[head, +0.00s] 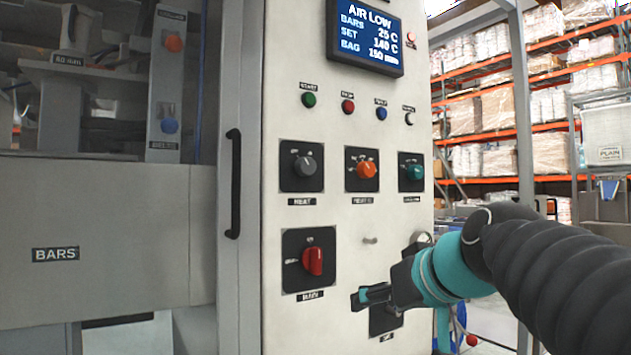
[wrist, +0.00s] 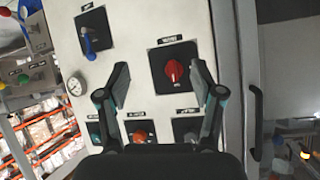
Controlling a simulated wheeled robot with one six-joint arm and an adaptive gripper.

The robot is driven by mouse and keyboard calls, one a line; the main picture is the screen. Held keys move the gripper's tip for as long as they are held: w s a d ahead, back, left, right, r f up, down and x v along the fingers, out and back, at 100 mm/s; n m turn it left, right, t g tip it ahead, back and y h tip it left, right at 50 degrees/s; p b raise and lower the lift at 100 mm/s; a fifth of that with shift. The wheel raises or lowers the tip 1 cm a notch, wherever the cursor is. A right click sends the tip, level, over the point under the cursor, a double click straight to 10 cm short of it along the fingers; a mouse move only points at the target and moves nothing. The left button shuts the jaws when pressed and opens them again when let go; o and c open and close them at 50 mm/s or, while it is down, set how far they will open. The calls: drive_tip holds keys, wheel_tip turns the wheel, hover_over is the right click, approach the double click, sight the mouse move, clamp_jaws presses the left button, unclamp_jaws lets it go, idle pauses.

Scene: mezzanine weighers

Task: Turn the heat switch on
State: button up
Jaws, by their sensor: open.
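The heat switch (head: 305,166) is a dark grey rotary knob on a black square plate, labelled HEAT, at the left of the knob row on the pale cabinet front. Its setting is too small to read. In the wrist view the scene looks upside down, and the heat switch's plate (wrist: 187,127) shows at the bottom, partly hidden by my finger. My gripper (head: 372,295) is open and empty, in front of the lower panel, below and right of the heat switch. In the wrist view my gripper's fingers (wrist: 161,84) stand apart, with the red main knob between them in the picture.
An orange knob (head: 367,170) and a teal knob (head: 415,172) sit right of the heat switch. The red main knob (head: 313,262) is below it. Push buttons and a display (head: 364,33) reading AIR LOW are above. A black door handle (head: 233,183) is at left.

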sight(309, 166)
drive_tip(key=w+a+r+n+t+y+b, duration=0.1)
drive_tip(key=w+r+y, duration=0.15)
drive_tip(key=r, duration=0.45)
drive_tip(key=w+a+r+n+t+y, duration=0.1)
drive_tip(key=w+r+n+t, duration=0.15)
drive_tip(key=r, duration=0.45)
drive_tip(key=w+a+r+t+y+b, duration=0.1)
drive_tip(key=w+a+r+y, duration=0.15)
drive_tip(key=r, duration=0.45)
drive_tip(key=shift+h, duration=0.5)
drive_tip(key=p+x, duration=0.3)
drive_tip(key=x, duration=1)
drive_tip(key=shift+w+d+p, duration=0.1)
drive_tip(key=shift+w+p, duration=0.15)
drive_tip(key=shift+p, duration=0.05)
drive_tip(key=shift+c, duration=0.3)
drive_tip(key=c, duration=1.1)
